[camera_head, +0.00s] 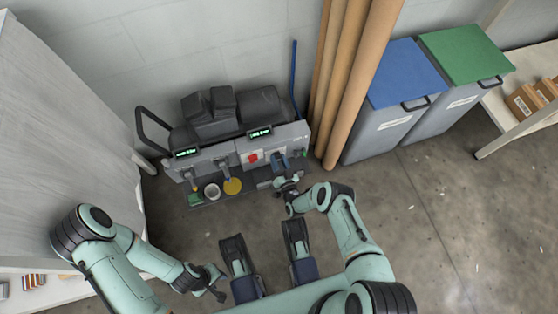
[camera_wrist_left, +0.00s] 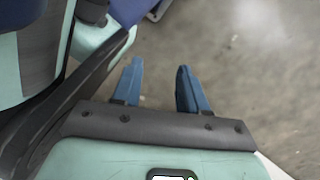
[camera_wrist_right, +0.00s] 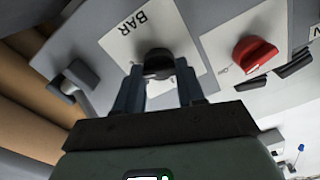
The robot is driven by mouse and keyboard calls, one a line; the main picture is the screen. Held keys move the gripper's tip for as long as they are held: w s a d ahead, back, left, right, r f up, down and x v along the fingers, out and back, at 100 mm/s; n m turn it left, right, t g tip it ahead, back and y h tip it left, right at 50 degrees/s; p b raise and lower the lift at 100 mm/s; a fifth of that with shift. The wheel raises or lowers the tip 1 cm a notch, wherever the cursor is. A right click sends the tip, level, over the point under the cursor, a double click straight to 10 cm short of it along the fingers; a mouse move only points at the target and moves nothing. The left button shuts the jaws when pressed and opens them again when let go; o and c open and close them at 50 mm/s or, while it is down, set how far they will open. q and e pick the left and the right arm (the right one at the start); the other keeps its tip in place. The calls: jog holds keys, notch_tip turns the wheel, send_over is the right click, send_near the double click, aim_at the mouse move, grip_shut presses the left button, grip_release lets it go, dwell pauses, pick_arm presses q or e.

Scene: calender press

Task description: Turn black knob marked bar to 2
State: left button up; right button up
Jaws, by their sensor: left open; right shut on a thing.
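The black knob (camera_wrist_right: 158,64) sits on a white plate marked BAR on the grey panel, in the right wrist view. My right gripper (camera_wrist_right: 158,82) is shut on this knob, with one blue finger on each side of it. Its pointer and scale marks are hard to make out. In the head view my right gripper (camera_head: 281,163) is at the right part of the machine's front panel (camera_head: 222,158), and the knob is hidden there. My left gripper (camera_wrist_left: 160,72) is open and empty, with floor beyond its fingers. In the head view my left gripper (camera_head: 219,284) hangs low, away from the machine.
A red knob (camera_wrist_right: 255,53) is on the plate beside the BAR plate. Two green displays (camera_head: 187,153) top the panel. Brown rolls (camera_head: 350,75) and grey bins with blue (camera_head: 403,72) and green (camera_head: 466,52) lids stand to the right. The floor at right is clear.

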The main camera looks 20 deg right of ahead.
pick_arm(q)
jog(key=shift+s, duration=0.1)
pick_arm(e)
jog(key=n, duration=2.2)
jog(key=shift+w+a, duration=0.15)
jog(key=shift+a, duration=0.15)
pick_arm(q)
jog(key=shift+s+f, duration=0.1)
pick_arm(e)
jog(key=shift+n, duration=0.3)
jog(key=o, duration=1)
jog(key=shift+o, duration=0.2)
jog(key=shift+f, duration=0.1)
pick_arm(q)
jog(key=shift+s, duration=0.1)
pick_arm(e)
jog(key=shift+s+d, duration=0.1)
jog(key=shift+s, duration=0.1)
